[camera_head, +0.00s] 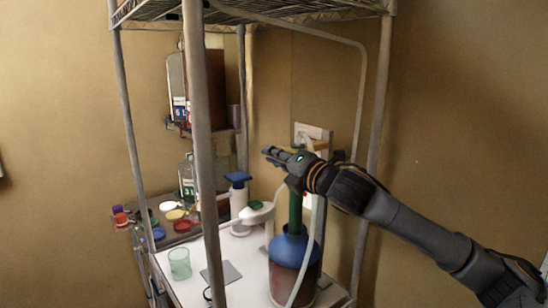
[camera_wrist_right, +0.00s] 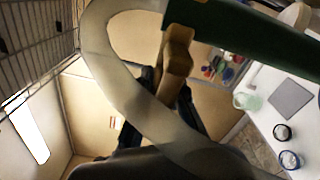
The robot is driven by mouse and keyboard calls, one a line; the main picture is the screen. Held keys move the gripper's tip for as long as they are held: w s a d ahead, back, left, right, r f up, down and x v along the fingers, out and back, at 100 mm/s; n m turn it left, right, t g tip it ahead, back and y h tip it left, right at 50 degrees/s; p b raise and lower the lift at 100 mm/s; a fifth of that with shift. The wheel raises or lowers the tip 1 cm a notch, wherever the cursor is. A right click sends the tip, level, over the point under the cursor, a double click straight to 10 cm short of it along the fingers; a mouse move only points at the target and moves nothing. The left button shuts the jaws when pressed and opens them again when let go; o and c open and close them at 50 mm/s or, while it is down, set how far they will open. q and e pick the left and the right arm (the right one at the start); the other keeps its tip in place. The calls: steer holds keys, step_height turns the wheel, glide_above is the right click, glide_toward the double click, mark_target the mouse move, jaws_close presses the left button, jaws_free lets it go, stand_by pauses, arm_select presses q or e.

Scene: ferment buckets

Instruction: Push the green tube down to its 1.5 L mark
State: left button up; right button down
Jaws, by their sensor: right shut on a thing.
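The green tube (camera_head: 296,212) stands upright in the blue-topped bucket (camera_head: 289,250), which has a dark body. Its upper part shows behind my right gripper (camera_head: 279,159). In the right wrist view the green tube (camera_wrist_right: 245,38) crosses the top right, and a tan handle-like piece (camera_wrist_right: 178,58) at its side runs down between my dark fingers (camera_wrist_right: 168,98). My right gripper is shut on this tan piece. A pale flexible hose (camera_wrist_right: 112,65) loops in front and partly hides the fingers. No volume marks are readable on the tube. My left gripper is out of view.
A rack post (camera_head: 203,150) stands left of the bucket. On the white worktop are a clear green cup (camera_head: 180,264), a grey square (camera_head: 222,273) and a blue-topped white bottle (camera_head: 238,197). The pale hose (camera_head: 309,250) hangs in front of the bucket. Colourful lids lie farther left.

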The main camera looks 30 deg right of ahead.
step_height(320, 180, down, 10)
steer(key=b, duration=0.5)
steer(key=shift+f, duration=0.25)
steer(key=shift+d+r, duration=0.1)
steer(key=c, duration=1.5)
jaws_free()
steer(key=shift+o, duration=0.7)
steer(key=shift+w, duration=0.1)
steer(key=shift+r, duration=4.95)
